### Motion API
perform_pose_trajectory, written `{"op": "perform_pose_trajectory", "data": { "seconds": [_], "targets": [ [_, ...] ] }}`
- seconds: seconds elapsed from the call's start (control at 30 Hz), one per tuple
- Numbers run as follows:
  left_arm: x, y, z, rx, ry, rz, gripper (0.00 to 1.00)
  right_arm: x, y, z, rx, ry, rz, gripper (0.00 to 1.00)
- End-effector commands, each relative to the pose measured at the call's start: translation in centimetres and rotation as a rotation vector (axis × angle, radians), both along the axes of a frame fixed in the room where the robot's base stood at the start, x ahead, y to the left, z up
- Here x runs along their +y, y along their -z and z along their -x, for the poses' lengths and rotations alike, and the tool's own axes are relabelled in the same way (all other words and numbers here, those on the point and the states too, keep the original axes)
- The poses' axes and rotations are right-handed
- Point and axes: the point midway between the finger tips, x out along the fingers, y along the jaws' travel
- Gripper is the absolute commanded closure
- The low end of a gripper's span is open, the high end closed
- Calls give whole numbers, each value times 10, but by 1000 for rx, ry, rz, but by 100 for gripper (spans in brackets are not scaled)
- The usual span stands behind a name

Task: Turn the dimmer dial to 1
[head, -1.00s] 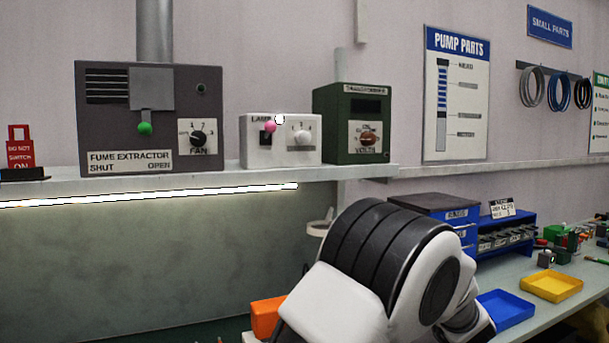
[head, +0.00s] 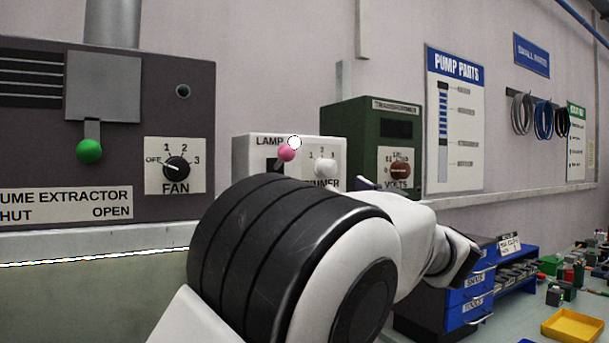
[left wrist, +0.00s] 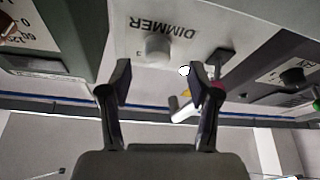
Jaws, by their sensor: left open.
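The dimmer dial (head: 327,167) is a small white round knob on the white lamp box (head: 248,150), with the numbers 1, 2 and 3 above it. Its pointer is too small to read. My left gripper (left wrist: 160,78) is open and empty in the left wrist view. There the dial (left wrist: 158,48) appears upside down, ahead of the gap between the fingertips, with no visible contact. In the head view my arm hides most of the left gripper and the lower part of the lamp box. My right gripper is not in view.
A pink ball-tipped lever (head: 287,152) stands left of the dial, close beside one finger in the wrist view. The green transformer box (head: 345,120) is to the right. The grey fume extractor (head: 160,90) with its fan knob (head: 177,168) is to the left.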

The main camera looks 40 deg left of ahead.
Motion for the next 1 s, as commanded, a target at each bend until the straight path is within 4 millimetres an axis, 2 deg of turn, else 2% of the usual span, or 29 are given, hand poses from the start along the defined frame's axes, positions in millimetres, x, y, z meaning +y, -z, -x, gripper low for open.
{"op": "perform_pose_trajectory", "data": {
  "seconds": [0.17,0.43,0.73,0.77,0.9,0.93,1.0],
  "targets": [
    [19,-11,-6,0,0,2,38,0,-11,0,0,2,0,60],
    [62,-28,-20,0,-1,1,38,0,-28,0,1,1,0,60],
    [68,-28,-22,0,1,-1,38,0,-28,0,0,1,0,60],
    [68,-28,-22,0,1,-1,42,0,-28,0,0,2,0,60],
    [68,-28,-22,0,1,-1,91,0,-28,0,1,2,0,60],
    [68,-28,-22,0,1,0,98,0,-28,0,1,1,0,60],
    [68,-28,-22,0,1,0,98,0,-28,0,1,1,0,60]
  ]
}}
